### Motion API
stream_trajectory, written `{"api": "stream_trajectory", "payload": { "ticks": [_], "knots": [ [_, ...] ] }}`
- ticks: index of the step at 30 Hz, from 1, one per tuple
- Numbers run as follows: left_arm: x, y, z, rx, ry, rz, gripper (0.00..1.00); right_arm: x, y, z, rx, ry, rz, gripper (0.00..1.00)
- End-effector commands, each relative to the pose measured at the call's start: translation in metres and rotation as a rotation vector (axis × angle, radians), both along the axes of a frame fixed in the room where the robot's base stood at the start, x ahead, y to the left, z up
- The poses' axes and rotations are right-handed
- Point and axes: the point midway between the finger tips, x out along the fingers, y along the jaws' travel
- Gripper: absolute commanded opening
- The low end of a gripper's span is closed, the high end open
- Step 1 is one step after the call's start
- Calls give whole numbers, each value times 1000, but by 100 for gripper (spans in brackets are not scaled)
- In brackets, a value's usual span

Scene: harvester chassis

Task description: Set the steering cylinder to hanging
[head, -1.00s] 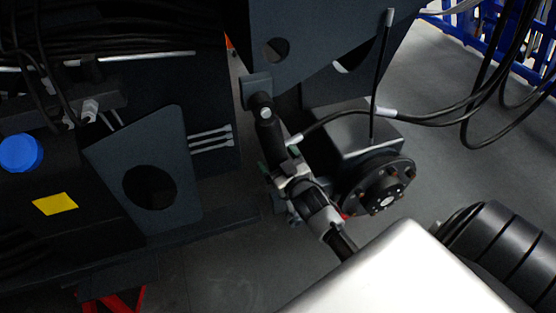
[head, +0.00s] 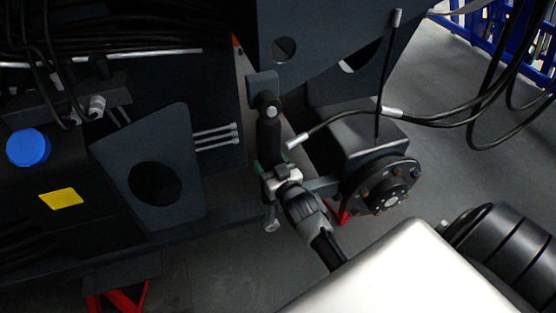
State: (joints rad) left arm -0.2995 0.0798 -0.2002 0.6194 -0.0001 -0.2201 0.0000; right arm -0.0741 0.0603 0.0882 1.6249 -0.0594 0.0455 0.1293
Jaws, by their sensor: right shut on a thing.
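The steering cylinder (head: 268,135) is a dark, slim cylinder. Its upper end is at a bracket on the dark chassis. It points almost straight down, and its lower end (head: 271,224) shows as a small grey eye below my gripper. My right gripper (head: 268,180) is shut on the cylinder's lower part, with its wrist coming in from the lower right. The fingers and wrist hide part of the cylinder. My left gripper is not in view.
A wheel hub (head: 388,190) with bolts stands close to the right of my gripper. A hose with a silver end (head: 298,141) ends beside the cylinder. A dark plate with a round hole (head: 150,170) is at left. Red stands (head: 120,302) show below.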

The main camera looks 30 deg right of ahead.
Motion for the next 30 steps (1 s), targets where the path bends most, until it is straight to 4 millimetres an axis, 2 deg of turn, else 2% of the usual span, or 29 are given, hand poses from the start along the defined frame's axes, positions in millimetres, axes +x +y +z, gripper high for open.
{"api": "stream_trajectory", "payload": {
  "ticks": [6,7,11,19,22,26,30],
  "knots": [
    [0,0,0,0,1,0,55,0,0,0,-1,0,1,20],
    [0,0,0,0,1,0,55,0,0,0,-1,0,1,68],
    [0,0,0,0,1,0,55,0,0,0,-2,1,1,88],
    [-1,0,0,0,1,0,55,-1,0,0,-3,1,0,88],
    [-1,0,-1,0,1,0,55,-6,0,-1,-3,2,0,88],
    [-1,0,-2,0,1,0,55,-26,2,-2,-3,4,0,88],
    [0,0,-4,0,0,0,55,-56,5,-4,-2,5,0,88]
  ]
}}
